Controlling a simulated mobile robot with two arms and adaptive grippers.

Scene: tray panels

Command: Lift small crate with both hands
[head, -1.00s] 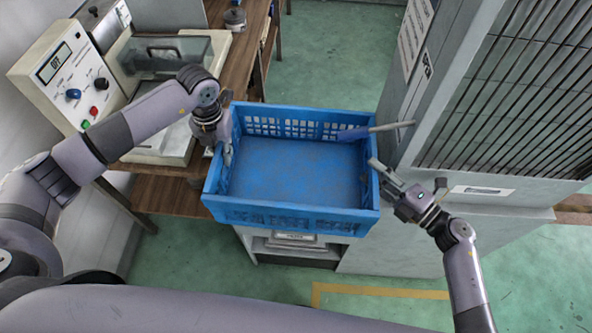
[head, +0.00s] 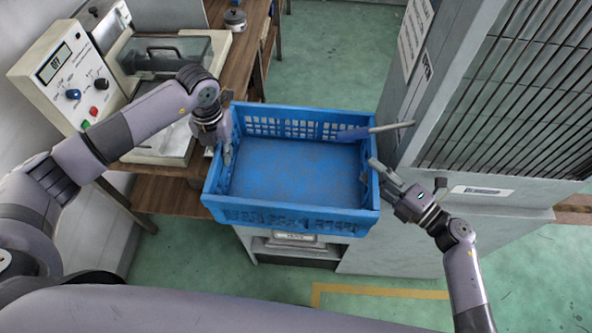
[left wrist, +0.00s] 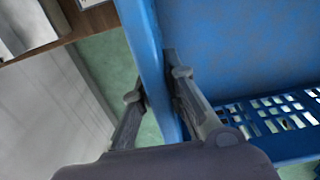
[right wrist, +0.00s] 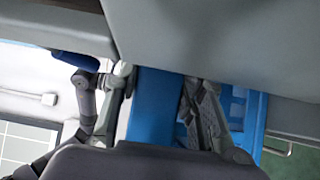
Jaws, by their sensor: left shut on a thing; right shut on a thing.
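The small crate (head: 290,217) is blue plastic with slotted walls, in the middle of the head view. Its inside looks empty, with a scuffed floor. My left gripper (head: 222,152) is shut on the crate's left wall; in the left wrist view its fingers (left wrist: 158,92) sit on either side of the blue wall (left wrist: 148,50). My right gripper (head: 380,175) is shut on the right wall; in the right wrist view the fingers (right wrist: 160,90) straddle the blue wall (right wrist: 152,105).
A blue-ended tool with a grey handle (head: 390,127) lies across the crate's back right corner. A grey cabinet with a grille (head: 450,190) stands close on the right. A wooden bench with a control box (head: 65,75) is on the left. A grey stand (head: 295,245) shows below the crate.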

